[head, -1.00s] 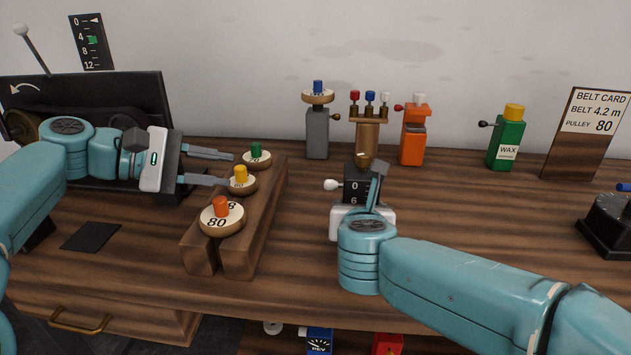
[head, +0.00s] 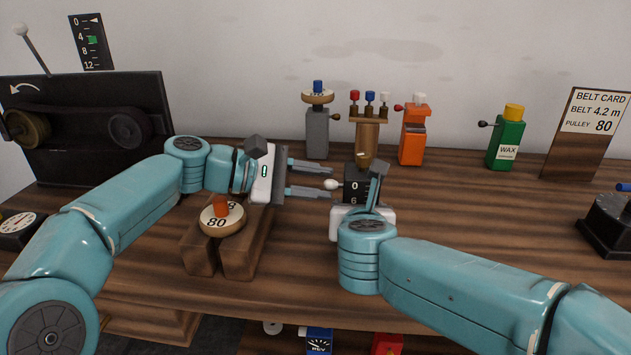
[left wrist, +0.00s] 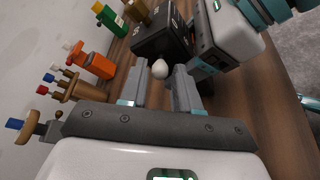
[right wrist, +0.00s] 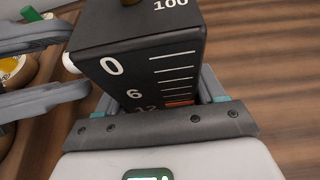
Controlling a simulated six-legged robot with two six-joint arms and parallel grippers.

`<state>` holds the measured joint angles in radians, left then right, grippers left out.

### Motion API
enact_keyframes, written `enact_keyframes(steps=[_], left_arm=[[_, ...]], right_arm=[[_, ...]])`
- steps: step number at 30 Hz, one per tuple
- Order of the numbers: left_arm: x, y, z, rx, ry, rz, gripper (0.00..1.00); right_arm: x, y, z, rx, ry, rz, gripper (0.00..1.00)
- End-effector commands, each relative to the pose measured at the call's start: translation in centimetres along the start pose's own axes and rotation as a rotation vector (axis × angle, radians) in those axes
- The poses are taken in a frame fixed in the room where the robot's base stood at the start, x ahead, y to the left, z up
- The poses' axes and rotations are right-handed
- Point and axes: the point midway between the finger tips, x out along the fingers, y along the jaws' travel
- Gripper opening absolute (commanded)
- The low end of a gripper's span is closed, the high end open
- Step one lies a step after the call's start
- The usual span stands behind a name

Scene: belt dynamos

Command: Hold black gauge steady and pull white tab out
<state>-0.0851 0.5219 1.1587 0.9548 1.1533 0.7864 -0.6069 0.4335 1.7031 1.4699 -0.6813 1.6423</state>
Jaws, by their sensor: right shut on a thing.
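The black gauge (head: 352,188) stands on the bench, marked 0 and 6, with a white tab (head: 330,184) on its left side. My right gripper (head: 368,188) is shut on the gauge; the right wrist view shows the gauge's scale face (right wrist: 140,60) between its fingers. My left gripper (head: 326,180) is open, its fingers pointing right towards the tab. In the left wrist view the round white tab end (left wrist: 160,69) lies between the left fingertips, with a gap visible. In the right wrist view the tab (right wrist: 68,63) is partly hidden behind the gauge.
Behind the gauge stand a grey figure (head: 317,135), a peg stand (head: 368,140) and an orange block (head: 411,145). Bench right of the gauge is clear up to the green wax bottle (head: 507,145).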

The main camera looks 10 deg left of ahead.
Motion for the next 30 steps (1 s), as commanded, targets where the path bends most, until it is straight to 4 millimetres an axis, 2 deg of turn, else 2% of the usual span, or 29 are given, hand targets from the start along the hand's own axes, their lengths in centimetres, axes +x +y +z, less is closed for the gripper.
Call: enact_keyframes(steps=[6,7,9,10,16,22,29,30], left_arm=[[0.1,0.0,0.0,0.000,0.000,0.000,0.31],[0.1,0.0,0.0,0.000,0.000,0.000,0.28],[0.1,0.0,0.0,0.000,0.000,0.000,0.05],[0.1,0.0,0.0,0.000,0.000,0.000,0.00],[-0.2,0.0,-0.2,0.000,0.001,0.001,0.00],[-2.2,0.1,-1.0,0.000,0.002,0.001,0.00],[-2.3,0.1,-1.0,0.001,0.003,0.002,0.00],[-2.3,0.1,-1.1,0.001,0.004,0.003,0.31]], right_arm=[[0.1,-0.1,-0.3,-0.001,0.005,-0.003,0.15],[0.1,-0.1,-0.3,-0.001,0.005,-0.003,0.15],[0.1,-0.1,-0.3,-0.001,0.005,-0.003,0.15],[0.1,-0.1,-0.3,-0.001,0.005,-0.003,0.15],[0.1,-0.1,-0.3,-0.001,0.005,-0.003,0.15],[0.1,-0.1,-0.3,0.000,0.005,-0.003,0.15],[0.1,-0.2,-0.3,0.001,0.006,-0.006,0.15],[0.1,-0.2,-0.3,0.001,0.006,-0.006,0.15]])
